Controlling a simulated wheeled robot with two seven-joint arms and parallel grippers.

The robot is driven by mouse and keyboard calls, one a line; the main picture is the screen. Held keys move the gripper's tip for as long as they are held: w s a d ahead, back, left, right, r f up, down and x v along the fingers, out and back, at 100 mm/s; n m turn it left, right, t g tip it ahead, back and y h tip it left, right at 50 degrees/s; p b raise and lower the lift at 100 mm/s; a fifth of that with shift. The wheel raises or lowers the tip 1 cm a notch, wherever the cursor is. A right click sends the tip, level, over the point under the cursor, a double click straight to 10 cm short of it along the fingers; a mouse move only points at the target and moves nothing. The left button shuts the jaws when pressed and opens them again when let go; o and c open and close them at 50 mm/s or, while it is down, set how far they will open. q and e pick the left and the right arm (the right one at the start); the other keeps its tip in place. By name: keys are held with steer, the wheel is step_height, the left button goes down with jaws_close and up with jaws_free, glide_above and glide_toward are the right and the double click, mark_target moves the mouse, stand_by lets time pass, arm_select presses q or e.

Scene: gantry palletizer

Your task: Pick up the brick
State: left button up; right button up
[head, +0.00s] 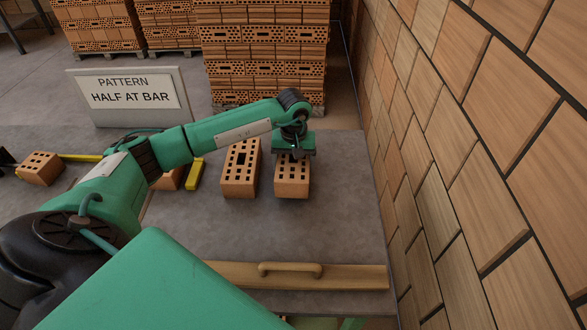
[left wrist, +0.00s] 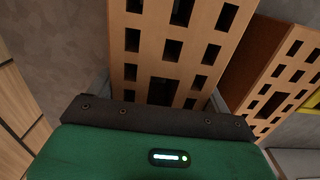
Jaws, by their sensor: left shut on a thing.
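An orange perforated brick (head: 292,184) is on the right of the grey table, under my left gripper (head: 294,158). My left gripper is shut on this brick from its far end. In the left wrist view the brick (left wrist: 175,45) runs up from between the jaws, its rows of square holes showing. I cannot tell whether it touches the table. A second brick (head: 240,168) stands just left of it, apart from the gripper; it also shows in the left wrist view (left wrist: 270,75).
A brick (head: 41,168) lies far left near a yellow bar (head: 80,157). Another brick is partly hidden behind my arm, beside a yellow block (head: 194,174).

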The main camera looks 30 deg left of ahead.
arm_select(q)
step_height(320, 180, up, 18)
steer(key=b, duration=0.1)
arm_select(e)
step_height(320, 180, up, 3)
steer(key=w+a, duration=0.1)
steer(key=w, duration=0.2)
arm_select(q)
steer(key=s+d+f+m+p, duration=0.2)
steer(key=s+d+m+p, duration=0.1)
steer(key=s+d, duration=0.3)
steer(key=s+d+f+m+p, duration=0.2)
steer(key=s+d+p, duration=0.4)
steer(key=d, duration=0.3)
steer(key=shift+s+f+m, duration=0.2)
steer(key=shift+s+m, duration=0.3)
steer(key=shift+s, duration=0.2)
arm_select(e)
steer(key=s+d+f, duration=0.1)
steer(key=s, duration=0.6)
steer(key=s+d+f, duration=0.2)
steer(key=s, duration=0.6)
steer(key=shift+s+d+g, duration=0.15)
steer(key=shift+s+g, duration=0.1)
steer(key=shift+g, duration=0.15)
arm_select(q)
steer(key=shift+w, duration=0.1)
arm_select(e)
steer(key=shift+w+f, duration=0.1)
steer(key=shift+w, duration=0.05)
